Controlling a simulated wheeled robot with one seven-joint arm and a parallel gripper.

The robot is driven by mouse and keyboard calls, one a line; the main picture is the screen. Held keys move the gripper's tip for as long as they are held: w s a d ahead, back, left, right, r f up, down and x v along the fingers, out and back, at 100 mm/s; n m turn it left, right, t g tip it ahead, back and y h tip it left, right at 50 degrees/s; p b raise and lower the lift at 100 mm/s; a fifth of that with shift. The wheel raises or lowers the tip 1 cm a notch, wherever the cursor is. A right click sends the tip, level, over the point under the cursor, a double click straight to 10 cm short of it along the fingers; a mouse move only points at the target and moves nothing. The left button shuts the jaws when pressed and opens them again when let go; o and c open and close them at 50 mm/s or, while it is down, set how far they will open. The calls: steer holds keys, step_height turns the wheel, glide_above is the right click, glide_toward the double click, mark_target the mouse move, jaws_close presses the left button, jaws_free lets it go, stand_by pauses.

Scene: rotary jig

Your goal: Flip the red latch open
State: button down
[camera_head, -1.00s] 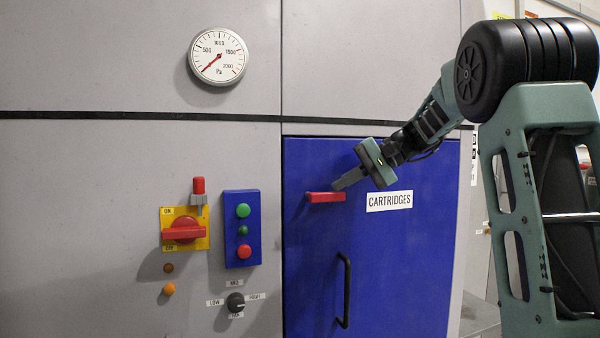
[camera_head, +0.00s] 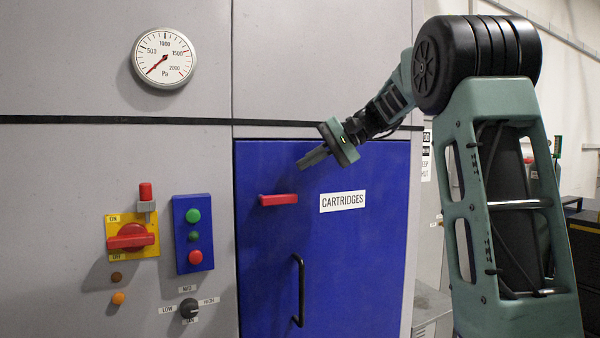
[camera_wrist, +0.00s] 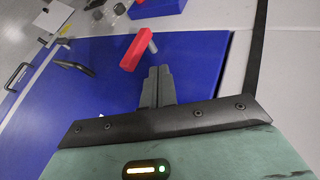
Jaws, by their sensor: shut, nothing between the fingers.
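The red latch (camera_head: 278,199) is a short bar lying level near the upper left of the blue door (camera_head: 365,260). In the wrist view the latch (camera_wrist: 136,50) shows just beyond my fingertips, with a grey pin beside one end. My gripper (camera_head: 303,164) is shut and empty. Its fingers point down and left, above and slightly right of the latch. In the wrist view the closed fingers (camera_wrist: 157,76) are seen apart from the latch, with blue door between them.
A black door handle (camera_head: 299,290) and a CARTRIDGES label (camera_head: 342,201) are on the door below and right of the latch. Left of the door are a blue button box (camera_head: 193,234), a red rotary switch (camera_head: 130,237) and a dark knob (camera_head: 189,308). A gauge (camera_head: 163,58) is higher up.

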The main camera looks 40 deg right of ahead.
steer(key=b+v, duration=0.1)
steer(key=v, duration=0.5)
steer(key=shift+s+d, duration=0.3)
steer(key=shift+d, duration=0.1)
